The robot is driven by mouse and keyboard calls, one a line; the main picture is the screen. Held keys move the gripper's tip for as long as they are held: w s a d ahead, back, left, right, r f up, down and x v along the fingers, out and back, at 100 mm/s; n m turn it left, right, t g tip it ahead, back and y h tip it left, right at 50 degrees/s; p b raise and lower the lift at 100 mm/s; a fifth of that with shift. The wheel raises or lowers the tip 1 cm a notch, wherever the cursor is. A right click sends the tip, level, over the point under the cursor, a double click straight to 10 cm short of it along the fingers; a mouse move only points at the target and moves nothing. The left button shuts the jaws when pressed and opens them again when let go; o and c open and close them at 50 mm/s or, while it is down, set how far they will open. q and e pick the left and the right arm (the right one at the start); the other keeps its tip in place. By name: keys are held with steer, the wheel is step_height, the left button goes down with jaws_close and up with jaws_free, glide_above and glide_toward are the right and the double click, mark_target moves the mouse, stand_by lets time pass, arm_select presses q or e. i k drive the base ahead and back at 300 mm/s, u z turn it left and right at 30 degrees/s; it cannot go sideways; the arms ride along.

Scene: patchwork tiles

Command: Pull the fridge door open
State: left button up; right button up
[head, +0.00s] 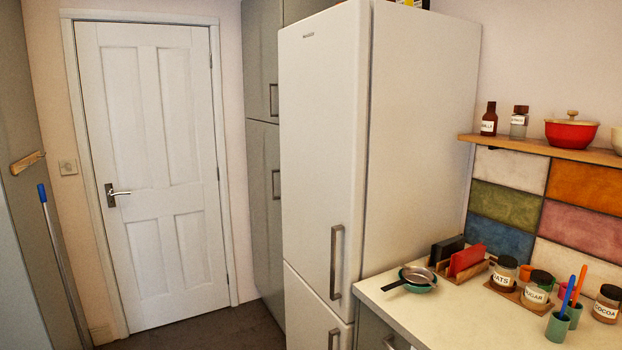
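A tall white fridge (318,150) stands in the middle of the head view, angled so that its front faces left and its side faces right. Its upper door (318,190) is shut. A vertical metal handle (336,262) sits near the right edge of that door. A lower door (308,318) is also shut, with the top of its own handle (333,340) at the bottom edge of the picture. Neither of my grippers is in view.
A counter (400,310) adjoins the fridge on the right, with a pan (418,277), a rack and several jars. A wooden shelf (550,150) hangs above it. A closed white room door (150,170) and grey cabinets (262,180) stand left. Dark floor (235,328) is clear.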

mark_target(324, 60)
steer(key=z, duration=0.95)
steer(key=i, duration=0.15)
steer(key=u, duration=3.3)
steer(key=i, duration=2.05)
steer(key=z, duration=2.05)
steer(key=i, duration=0.2)
steer(key=z, duration=0.9)
